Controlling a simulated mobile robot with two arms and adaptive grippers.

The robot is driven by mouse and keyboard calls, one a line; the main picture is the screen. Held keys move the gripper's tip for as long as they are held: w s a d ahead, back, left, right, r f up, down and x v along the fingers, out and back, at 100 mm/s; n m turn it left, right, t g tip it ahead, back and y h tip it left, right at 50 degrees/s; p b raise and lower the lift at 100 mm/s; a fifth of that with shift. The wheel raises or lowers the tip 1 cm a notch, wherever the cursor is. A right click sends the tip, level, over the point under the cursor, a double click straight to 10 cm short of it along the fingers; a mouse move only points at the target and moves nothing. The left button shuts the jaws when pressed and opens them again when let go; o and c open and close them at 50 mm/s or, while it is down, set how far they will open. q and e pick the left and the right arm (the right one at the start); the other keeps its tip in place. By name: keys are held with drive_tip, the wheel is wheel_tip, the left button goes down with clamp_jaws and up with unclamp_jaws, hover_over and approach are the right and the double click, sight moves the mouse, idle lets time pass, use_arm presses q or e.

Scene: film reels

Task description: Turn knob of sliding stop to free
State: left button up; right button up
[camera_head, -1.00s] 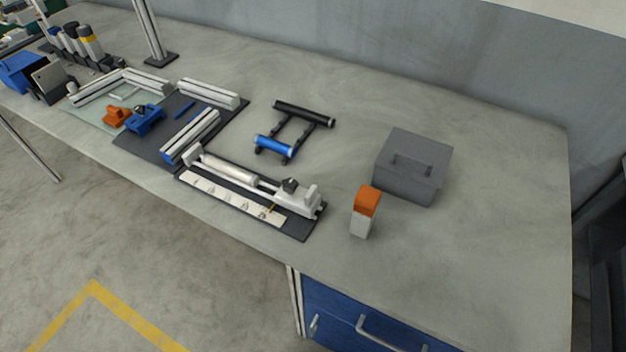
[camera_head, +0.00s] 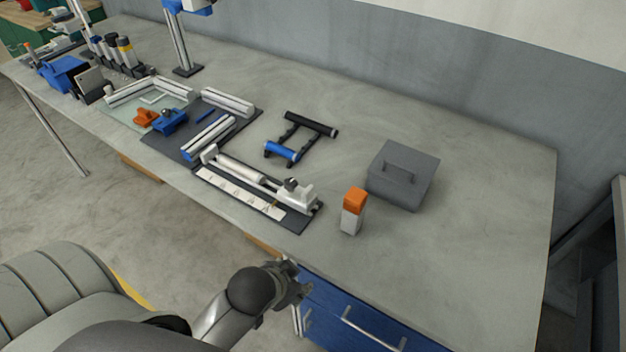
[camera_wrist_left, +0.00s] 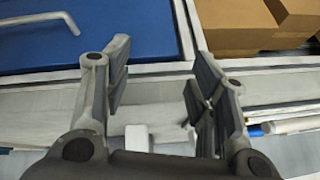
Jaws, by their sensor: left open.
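The sliding stop (camera_head: 298,197) is a white block at the right end of a dark measuring base (camera_head: 275,219) with a white scale strip. Its small dark knob (camera_head: 291,184) sits on top; its exact turn angle is too small to tell. My left gripper (camera_head: 298,282) is in front of the bench edge, below and apart from the stop. In the left wrist view my left gripper (camera_wrist_left: 160,68) is open, with nothing between its fingers. The knob does not show in that view. My right gripper is not in view.
An orange-topped block (camera_head: 353,211) and a grey lidded box (camera_head: 402,175) stand right of the stop. A black and blue roller frame (camera_head: 300,137) lies behind it. Blue drawers (camera_head: 365,325) are below the bench. The wrist view shows cardboard boxes (camera_wrist_left: 245,22). The bench's right part is clear.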

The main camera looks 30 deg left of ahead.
use_arm(q)
drive_tip(key=w+d+r+m+t+h, duration=0.1)
drive_tip(key=w+r+m+t, duration=0.45)
drive_tip(key=w+r, duration=0.45)
drive_tip(key=w+d+r+m+t, duration=0.2)
drive_tip(key=w+r+m+t, duration=0.2)
drive_tip(key=w+r+t, duration=0.55)
drive_tip(key=d+r+m+g+h, duration=0.1)
drive_tip(key=d+r+m+h, duration=0.65)
drive_tip(key=r+m, duration=0.4)
drive_tip(key=d+r+m+g+h, duration=0.3)
drive_tip(key=d+r+m+h, duration=0.15)
drive_tip(key=m+h, duration=0.35)
drive_tip(key=m+g+y, duration=1.6)
drive_tip(key=m+g, duration=0.1)
drive_tip(key=m, duration=0.8)
approach(290, 182)
wheel_tip(290, 182, down, 9)
drive_tip(key=p, duration=0.3)
drive_tip(key=shift+r, duration=0.2)
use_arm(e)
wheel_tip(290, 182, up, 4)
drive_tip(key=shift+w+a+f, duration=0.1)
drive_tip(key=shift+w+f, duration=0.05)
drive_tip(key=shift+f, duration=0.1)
